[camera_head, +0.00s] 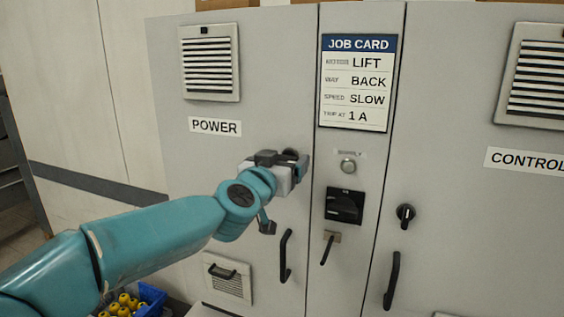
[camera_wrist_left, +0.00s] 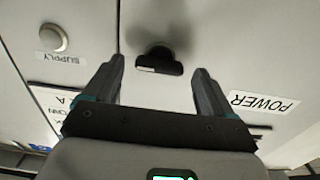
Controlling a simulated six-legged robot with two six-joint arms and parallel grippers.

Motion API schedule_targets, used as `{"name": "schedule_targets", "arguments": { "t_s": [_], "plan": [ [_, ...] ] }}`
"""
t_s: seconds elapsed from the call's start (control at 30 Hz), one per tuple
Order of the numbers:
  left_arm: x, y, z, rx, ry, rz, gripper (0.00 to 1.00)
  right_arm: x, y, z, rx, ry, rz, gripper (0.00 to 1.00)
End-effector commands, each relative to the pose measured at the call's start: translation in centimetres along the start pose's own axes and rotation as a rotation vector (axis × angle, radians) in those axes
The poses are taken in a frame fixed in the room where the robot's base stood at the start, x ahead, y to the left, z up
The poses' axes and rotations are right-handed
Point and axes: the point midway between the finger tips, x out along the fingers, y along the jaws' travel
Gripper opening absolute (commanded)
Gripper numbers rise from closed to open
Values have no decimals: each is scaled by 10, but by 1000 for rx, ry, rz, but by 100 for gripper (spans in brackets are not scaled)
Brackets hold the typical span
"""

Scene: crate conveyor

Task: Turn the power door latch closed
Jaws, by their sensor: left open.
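The power door (camera_head: 240,120) is the grey cabinet door at left with a POWER label (camera_head: 214,126); the label shows upside down in the left wrist view (camera_wrist_left: 263,102). My left gripper (camera_head: 297,168) is at the door's right edge, open. In the left wrist view, the black power door latch (camera_wrist_left: 158,68) sits between the spread fingertips, with a gap on both sides. Its upper part is blurred there, so its exact turn is hard to tell. In the head view my gripper mostly hides the latch. My right gripper is not in view.
Right of the power door are a job card (camera_head: 354,83), a supply button (camera_head: 348,166), a black rotary switch (camera_head: 344,206) and the control door latch (camera_head: 405,214). The power door handle (camera_head: 286,256) is below my gripper. A blue crate (camera_head: 151,296) stands at lower left.

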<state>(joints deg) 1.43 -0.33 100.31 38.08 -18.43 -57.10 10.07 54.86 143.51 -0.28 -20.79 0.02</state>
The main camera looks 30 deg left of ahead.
Motion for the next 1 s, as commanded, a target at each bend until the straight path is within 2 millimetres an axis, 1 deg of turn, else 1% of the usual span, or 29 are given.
{"name": "schedule_targets", "arguments": {
  "t_s": [0.1, 0.13, 0.17, 0.2, 0.3, 0.53, 0.67, 0.87, 1.0],
  "plan": [
    [0, 0, 0, 0, 0, 0, 85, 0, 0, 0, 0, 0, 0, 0],
    [0, 0, 0, 0, 0, 0, 82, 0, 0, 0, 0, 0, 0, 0],
    [0, 0, 0, 0, 0, 0, 72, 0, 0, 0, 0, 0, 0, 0],
    [0, 0, 0, 0, 0, 0, 59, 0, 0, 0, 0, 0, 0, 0],
    [0, 0, 0, 0, -1, 0, 29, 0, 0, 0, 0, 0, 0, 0],
    [0, 0, 0, -10, 0, -1, 29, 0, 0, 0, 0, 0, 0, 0],
    [0, 0, 0, -45, 0, -1, 29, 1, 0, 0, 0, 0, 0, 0],
    [0, -1, 0, -163, 1, -1, 29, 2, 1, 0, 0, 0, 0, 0],
    [-1, -2, 0, -284, 2, -1, 29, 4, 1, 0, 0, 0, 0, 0]
  ]
}}
